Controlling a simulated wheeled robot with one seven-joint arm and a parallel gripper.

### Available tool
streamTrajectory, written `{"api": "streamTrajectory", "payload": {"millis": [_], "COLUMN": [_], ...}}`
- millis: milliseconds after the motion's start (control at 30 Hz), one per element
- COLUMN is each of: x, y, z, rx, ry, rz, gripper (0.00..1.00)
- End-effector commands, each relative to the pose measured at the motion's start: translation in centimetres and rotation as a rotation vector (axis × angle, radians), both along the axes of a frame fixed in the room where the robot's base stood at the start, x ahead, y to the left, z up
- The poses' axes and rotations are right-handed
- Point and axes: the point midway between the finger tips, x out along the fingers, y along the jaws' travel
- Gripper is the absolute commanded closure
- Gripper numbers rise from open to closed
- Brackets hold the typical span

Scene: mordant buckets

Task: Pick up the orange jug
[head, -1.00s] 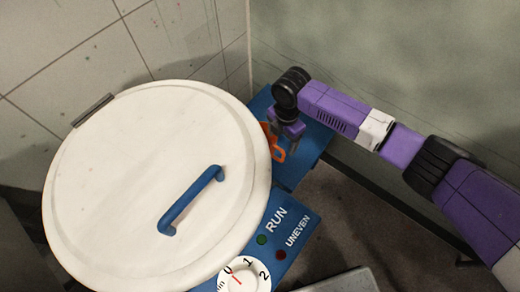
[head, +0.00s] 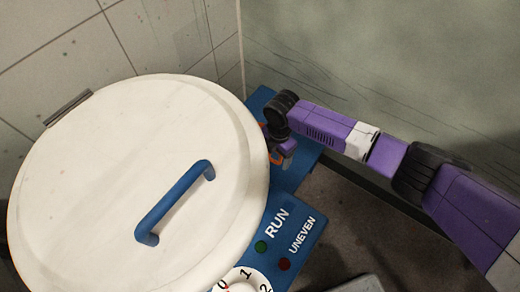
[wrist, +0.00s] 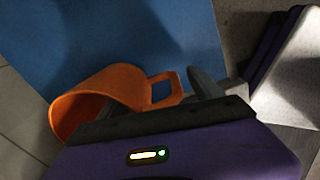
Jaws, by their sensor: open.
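The orange jug (wrist: 85,97) is in the wrist view, its open mouth facing the lower left and its squared handle on the right. In the head view only small orange bits of the jug (head: 276,157) show, beside the lidded drum and mostly behind my gripper (head: 284,150). My gripper also shows in the wrist view (wrist: 152,92), open. One dark finger reaches past the right of the handle; the other is largely hidden by the jug. The handle appears to lie between the fingers. I cannot tell whether they touch it.
A large white round lid (head: 140,180) with a blue handle (head: 175,203) fills the left. A blue panel (head: 290,235) with a dial and RUN and UNEVEN lights is in front. Blue surface (wrist: 150,35) lies under the jug. Walls (head: 380,70) stand close behind.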

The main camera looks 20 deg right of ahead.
Motion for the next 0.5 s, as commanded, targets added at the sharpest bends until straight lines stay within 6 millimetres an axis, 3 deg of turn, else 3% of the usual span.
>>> {"api": "streamTrajectory", "payload": {"millis": [133, 433, 500], "x": [0.0, 0.1, 0.1], "y": [0.0, 0.0, 0.0], "z": [-1.9, -2.3, -2.2], "rx": [0.0, -0.001, -0.001], "ry": [0.0, 0.0, 0.0], "rz": [0.0, 0.0, 0.0], "gripper": [0.25, 0.25, 0.37]}}
